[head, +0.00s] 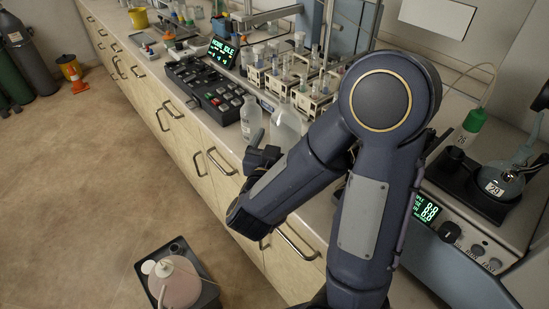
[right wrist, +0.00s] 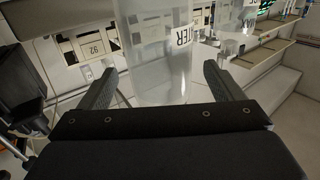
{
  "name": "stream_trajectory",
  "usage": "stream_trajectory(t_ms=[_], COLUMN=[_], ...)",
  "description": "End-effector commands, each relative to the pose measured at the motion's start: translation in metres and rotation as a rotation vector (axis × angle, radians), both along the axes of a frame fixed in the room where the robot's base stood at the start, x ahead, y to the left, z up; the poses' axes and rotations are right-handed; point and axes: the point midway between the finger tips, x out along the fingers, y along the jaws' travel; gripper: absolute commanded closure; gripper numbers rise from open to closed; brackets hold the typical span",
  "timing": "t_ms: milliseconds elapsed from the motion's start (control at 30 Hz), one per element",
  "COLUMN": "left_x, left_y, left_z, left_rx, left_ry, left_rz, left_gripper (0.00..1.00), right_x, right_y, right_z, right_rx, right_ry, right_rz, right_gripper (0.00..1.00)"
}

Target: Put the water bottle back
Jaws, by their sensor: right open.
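The water bottle (right wrist: 150,65) is a clear upright bottle with a white label, partly cut off, ending in "TER" in the right wrist view. It stands between and beyond the spread fingers of my right gripper (right wrist: 168,92), which is open. In the head view, two clear bottles stand close together on the counter by my right gripper (head: 262,155): a smaller one (head: 251,117) and a larger one (head: 285,125). The larger one appears to be the water bottle, partly hidden by my arm. Contact with the fingers cannot be told. My left gripper is out of view.
A button panel (head: 206,88) and a lit display (head: 222,52) lie behind the bottles. Racks of vials (head: 290,80) stand to the right. A hotplate instrument (head: 480,185) is at far right. A pinkish jug (head: 175,280) sits in a dark tray on the floor.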

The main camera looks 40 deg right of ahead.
Motion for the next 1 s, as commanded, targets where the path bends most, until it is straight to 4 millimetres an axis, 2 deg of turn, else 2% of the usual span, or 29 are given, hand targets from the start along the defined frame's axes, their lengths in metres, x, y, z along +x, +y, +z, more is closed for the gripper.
stream_trajectory(t_ms=[100,300,500,1000], left_x=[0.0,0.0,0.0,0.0], left_y=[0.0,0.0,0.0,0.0], left_z=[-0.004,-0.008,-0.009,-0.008], left_rx=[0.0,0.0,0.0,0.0], left_ry=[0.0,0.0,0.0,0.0], left_rz=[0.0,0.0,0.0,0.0], left_gripper=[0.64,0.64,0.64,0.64], right_x=[-0.016,-0.036,-0.043,-0.043], right_y=[0.023,0.046,0.054,0.053], right_z=[-0.001,-0.001,0.0,0.0], right_rx=[-0.001,-0.001,-0.002,-0.001], right_ry=[-0.001,-0.001,0.001,0.0], right_rz=[0.009,0.005,0.0,-0.001], right_gripper=[0.13,0.13,0.13,0.13])
